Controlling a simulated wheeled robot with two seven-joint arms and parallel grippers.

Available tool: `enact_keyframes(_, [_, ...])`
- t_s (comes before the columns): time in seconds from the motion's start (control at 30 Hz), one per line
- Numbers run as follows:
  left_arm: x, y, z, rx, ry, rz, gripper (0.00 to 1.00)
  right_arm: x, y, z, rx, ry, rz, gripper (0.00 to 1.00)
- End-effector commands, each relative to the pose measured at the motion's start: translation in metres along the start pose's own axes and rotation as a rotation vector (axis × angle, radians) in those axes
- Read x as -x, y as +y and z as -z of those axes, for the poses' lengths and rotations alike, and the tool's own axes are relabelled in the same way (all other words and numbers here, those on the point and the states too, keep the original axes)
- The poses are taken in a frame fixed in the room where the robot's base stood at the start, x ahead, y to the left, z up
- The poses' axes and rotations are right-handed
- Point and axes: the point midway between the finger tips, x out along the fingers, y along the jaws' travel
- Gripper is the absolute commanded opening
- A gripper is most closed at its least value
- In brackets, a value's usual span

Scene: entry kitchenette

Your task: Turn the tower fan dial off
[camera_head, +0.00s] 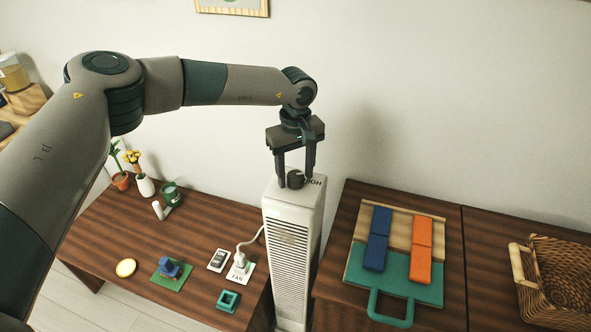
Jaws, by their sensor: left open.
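The tower fan (292,235) is a tall white column standing between two dark wooden tables. Its dark round dial (295,179) sits on the top face, and the letters "IGH" show just right of it. My left gripper (295,176) points straight down over the fan's top. Its two fingers are apart, one on each side of the dial. I cannot tell whether the fingers touch the dial. The fingers and the angle hide part of the dial and any other markings. My right gripper is not in view.
On the left table (120,225) are a white plug labelled FAN (240,268), a switch (218,260), a blue piece on a green plate (170,272), a teal square (229,301) and plants. On the right are a tray with blue and orange blocks (394,307) and a wicker basket (560,275).

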Motion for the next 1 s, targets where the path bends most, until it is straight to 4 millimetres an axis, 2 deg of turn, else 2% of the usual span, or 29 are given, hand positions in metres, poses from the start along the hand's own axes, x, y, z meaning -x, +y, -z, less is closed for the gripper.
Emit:
enact_keyframes(0.2, [0.000, 0.000, 0.000, 0.000, 0.000, 0.000, 0.52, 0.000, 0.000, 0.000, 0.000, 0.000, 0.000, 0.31])
enact_keyframes(0.23, [0.000, 0.000, 0.000, 0.000, 0.000, 0.000, 0.47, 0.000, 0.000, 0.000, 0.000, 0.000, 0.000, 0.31])
enact_keyframes(0.3, [0.000, 0.000, 0.000, 0.000, 0.000, 0.000, 0.30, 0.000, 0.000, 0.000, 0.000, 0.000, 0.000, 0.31])
enact_keyframes(0.4, [0.000, 0.000, 0.000, 0.000, 0.000, 0.000, 0.11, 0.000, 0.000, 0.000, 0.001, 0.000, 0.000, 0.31])
enact_keyframes(0.73, [-0.001, 0.000, 0.000, 0.023, 0.000, -0.001, 0.11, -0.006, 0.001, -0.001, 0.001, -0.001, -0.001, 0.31])
enact_keyframes(1.0, [-0.004, 0.000, 0.001, 0.130, 0.000, -0.002, 0.11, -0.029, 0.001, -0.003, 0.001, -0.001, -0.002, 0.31])
